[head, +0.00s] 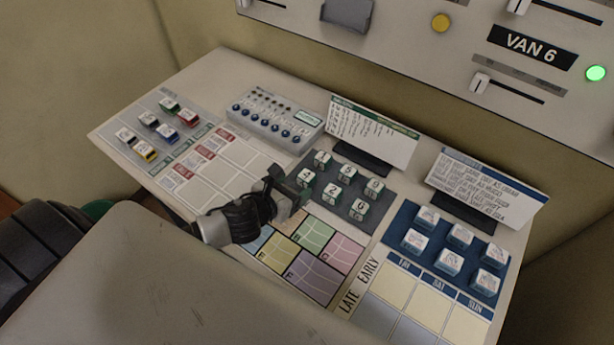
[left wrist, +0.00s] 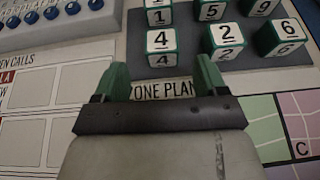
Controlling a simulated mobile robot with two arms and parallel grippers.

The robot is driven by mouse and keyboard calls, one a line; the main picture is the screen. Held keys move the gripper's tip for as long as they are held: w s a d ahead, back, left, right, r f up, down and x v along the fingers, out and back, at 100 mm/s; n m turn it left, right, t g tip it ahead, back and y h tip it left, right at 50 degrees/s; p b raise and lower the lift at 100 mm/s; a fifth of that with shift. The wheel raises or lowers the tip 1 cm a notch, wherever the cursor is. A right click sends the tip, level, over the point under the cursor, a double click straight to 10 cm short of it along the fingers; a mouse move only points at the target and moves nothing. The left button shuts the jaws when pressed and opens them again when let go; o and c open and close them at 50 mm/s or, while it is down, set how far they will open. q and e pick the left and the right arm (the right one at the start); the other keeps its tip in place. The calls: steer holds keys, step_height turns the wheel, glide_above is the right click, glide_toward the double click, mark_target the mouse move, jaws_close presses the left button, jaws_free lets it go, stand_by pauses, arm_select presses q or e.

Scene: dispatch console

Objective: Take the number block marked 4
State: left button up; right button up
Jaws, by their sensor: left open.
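The number block marked 4 (head: 306,178) is a white and green cube at the near left corner of the dark grey number pad. In the left wrist view the 4 block (left wrist: 163,48) stands just beyond the fingertips, roughly centred between them. My left gripper (head: 288,190) is open and empty, close beside the block at the near left edge of the pad; its green fingertips also show in the left wrist view (left wrist: 163,78). The finger spacing looks wider than the block. My right gripper is not in view.
Block 1 (head: 322,158) stands behind the 4, and block 2 (head: 332,192) to its right. Blocks 5 (head: 347,171), 9 (head: 374,187) and 6 (head: 358,209) share the pad. A grey switch box (head: 275,115) is behind left; a coloured zone map (head: 310,260) lies in front.

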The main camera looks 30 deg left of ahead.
mark_target(302, 180)
arm_select(q)
steer(key=x, duration=0.2)
steer(key=p+x, duration=0.1)
steer(key=shift+w+d+r, duration=0.15)
steer(key=shift+w, duration=0.25)
steer(key=shift+w+d+f, duration=0.15)
steer(key=shift+w+f, duration=0.1)
steer(key=shift+w, duration=0.2)
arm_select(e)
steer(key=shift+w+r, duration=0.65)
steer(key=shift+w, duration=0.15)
arm_select(q)
steer(key=shift+c, duration=0.7)
steer(key=c, duration=0.9)
steer(key=shift+o, duration=0.2)
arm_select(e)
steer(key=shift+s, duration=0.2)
arm_select(q)
steer(key=shift+r, duration=0.15)
